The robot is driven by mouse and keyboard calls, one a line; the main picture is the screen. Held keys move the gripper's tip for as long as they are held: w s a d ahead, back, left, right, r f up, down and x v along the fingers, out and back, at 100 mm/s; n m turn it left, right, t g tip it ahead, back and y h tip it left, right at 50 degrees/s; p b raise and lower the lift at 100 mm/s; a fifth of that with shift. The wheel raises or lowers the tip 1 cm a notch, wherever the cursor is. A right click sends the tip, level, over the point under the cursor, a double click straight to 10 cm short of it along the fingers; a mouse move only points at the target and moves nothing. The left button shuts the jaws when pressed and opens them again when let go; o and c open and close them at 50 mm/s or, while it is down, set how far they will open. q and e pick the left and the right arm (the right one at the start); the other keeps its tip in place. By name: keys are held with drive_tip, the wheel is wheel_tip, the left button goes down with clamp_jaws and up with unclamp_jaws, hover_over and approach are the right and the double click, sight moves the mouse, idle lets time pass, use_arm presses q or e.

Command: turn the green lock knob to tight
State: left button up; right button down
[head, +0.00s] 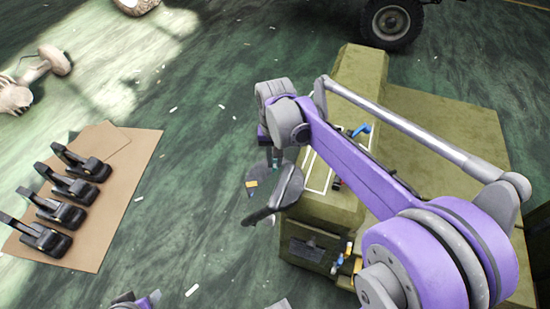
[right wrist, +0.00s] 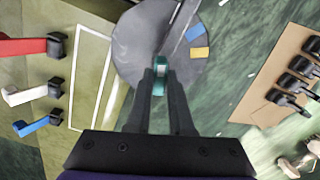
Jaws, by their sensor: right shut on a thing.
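The green lock knob (right wrist: 160,68) shows in the right wrist view between the fingertips of my right gripper (right wrist: 160,75), which is shut on it. The knob stands over a round grey plate (right wrist: 135,50) with a blue mark (right wrist: 193,33) and a yellow mark (right wrist: 199,53) near its edge. No label can be read. In the head view my right gripper (head: 276,160) points down over the plate (head: 262,178), and the knob is mostly hidden. A small purple and grey part of my left arm shows at the bottom edge; its jaws cannot be made out.
An olive chassis block (head: 320,205) stands right of the plate. Red (right wrist: 25,46), white (right wrist: 25,95) and blue (right wrist: 32,126) levers stand on it. A brown mat (head: 115,205) with several black clamps lies at left. The green floor between is mostly clear.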

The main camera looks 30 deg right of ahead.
sight(275, 162)
drive_tip(key=shift+m, duration=1.9)
drive_tip(key=c, duration=0.8)
unclamp_jaws()
wheel_tip(275, 162, up, 11)
drive_tip(key=p, duration=0.1)
drive_tip(key=shift+f, duration=0.15)
